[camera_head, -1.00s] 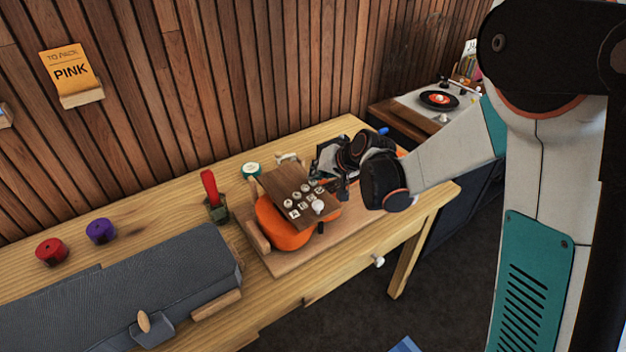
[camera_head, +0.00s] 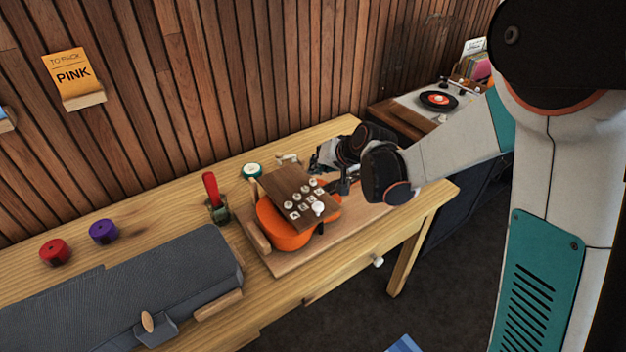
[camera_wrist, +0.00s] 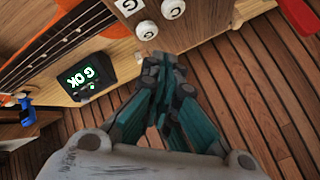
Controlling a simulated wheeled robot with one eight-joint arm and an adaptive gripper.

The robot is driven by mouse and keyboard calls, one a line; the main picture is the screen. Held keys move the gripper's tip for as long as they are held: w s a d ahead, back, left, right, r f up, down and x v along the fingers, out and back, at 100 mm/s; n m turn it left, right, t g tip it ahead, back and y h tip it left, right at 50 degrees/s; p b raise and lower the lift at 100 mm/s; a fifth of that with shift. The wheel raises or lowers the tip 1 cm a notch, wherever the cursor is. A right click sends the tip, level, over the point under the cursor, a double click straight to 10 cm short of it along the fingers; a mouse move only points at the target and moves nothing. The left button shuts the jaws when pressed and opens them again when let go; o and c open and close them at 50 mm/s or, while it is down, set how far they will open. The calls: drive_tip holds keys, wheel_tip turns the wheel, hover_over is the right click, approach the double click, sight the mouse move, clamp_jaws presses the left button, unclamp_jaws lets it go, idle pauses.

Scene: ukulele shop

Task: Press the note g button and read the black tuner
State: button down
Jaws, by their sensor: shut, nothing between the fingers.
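The brown wooden button board (camera_head: 283,185) carries several round white buttons and lies tilted over an orange ukulele (camera_head: 286,234). In the wrist view a white tile marked G (camera_wrist: 129,6) sits beside a round white button (camera_wrist: 146,29). The black tuner (camera_wrist: 92,76) lies left of my fingers, and its screen shows "G OK" in green. My gripper (camera_wrist: 163,62) is shut and empty, its fingertips close to that button in the picture; contact cannot be told. In the head view my gripper (camera_head: 343,186) is at the board's right edge.
A red-handled tool (camera_head: 212,194) stands left of the ukulele. Red (camera_head: 54,252) and purple (camera_head: 103,231) rolls and a grey case (camera_head: 130,285) lie on the left of the bench. A record player (camera_head: 425,105) stands at the back right.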

drive_tip(key=shift+r+p, duration=1.2)
drive_tip(key=shift+r, duration=0.9)
drive_tip(key=s+d+r+h, duration=0.2)
drive_tip(key=s+d+r, duration=0.3)
drive_tip(key=s, duration=0.3)
drive_tip(key=s+d+r+h, duration=0.1)
drive_tip(key=s+d+r, duration=0.4)
drive_tip(key=s+r, duration=0.15)
drive_tip(key=s+d+h, duration=0.1)
drive_tip(key=s+d, duration=0.3)
drive_tip(key=s, duration=0.4)
drive_tip(key=s+d+f+n+h, duration=0.1)
drive_tip(key=s+d, duration=0.3)
drive_tip(key=s, duration=0.5)
drive_tip(key=shift+d+f+h, duration=0.2)
drive_tip(key=shift+d+h, duration=0.1)
drive_tip(key=shift+h, duration=0.2)
